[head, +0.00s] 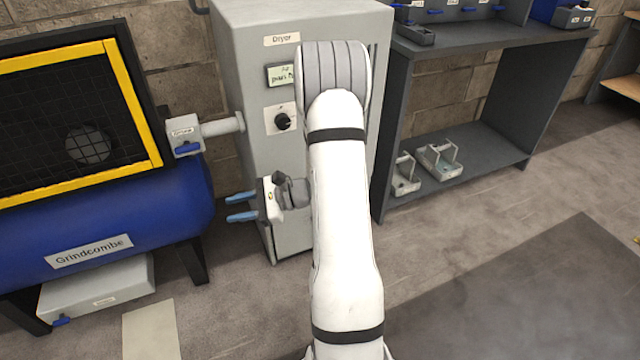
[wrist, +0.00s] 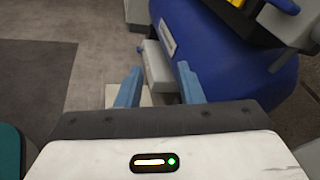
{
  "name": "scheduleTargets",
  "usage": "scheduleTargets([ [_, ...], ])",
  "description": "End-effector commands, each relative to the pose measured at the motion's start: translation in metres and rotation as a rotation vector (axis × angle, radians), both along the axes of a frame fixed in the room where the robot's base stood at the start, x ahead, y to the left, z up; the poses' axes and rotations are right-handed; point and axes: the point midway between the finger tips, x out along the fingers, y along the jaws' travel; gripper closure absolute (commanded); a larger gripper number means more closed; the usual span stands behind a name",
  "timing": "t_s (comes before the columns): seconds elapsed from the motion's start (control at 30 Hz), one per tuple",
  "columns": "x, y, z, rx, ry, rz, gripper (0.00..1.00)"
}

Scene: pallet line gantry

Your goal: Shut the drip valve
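A small blue lever (head: 62,320) sits at the lower front corner of a grey box (head: 100,290) under the blue tank (head: 110,225). The box has a label too small to read, so I cannot confirm that this is the drip valve. Another blue lever (head: 187,148) is on a labelled pipe block (head: 186,130) between tank and dryer. My gripper (head: 231,208) is open and empty in front of the dryer's lower left side, right of the tank, apart from both levers. In the wrist view, my gripper (wrist: 158,78) points toward the tank (wrist: 220,50) and box (wrist: 158,68).
The grey dryer cabinet (head: 235,40) stands behind my arm, with a black knob (head: 283,121). A yellow-framed mesh guard (head: 60,120) rises above the tank. A dark shelf (head: 480,165) with small trays is at right. A pale floor plate (head: 150,330) lies beside the box.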

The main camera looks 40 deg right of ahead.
Motion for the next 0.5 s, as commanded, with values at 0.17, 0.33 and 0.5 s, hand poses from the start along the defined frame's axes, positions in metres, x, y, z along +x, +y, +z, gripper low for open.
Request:
scheduleTargets([
  [0.17,0.038,-0.1,-0.039,0.227,0.021,-0.436,0.66],
  [0.33,0.034,-0.2,-0.094,0.367,0.004,-0.844,0.66],
  [0.5,0.003,-0.269,-0.142,0.424,-0.021,-1.145,0.66],
])
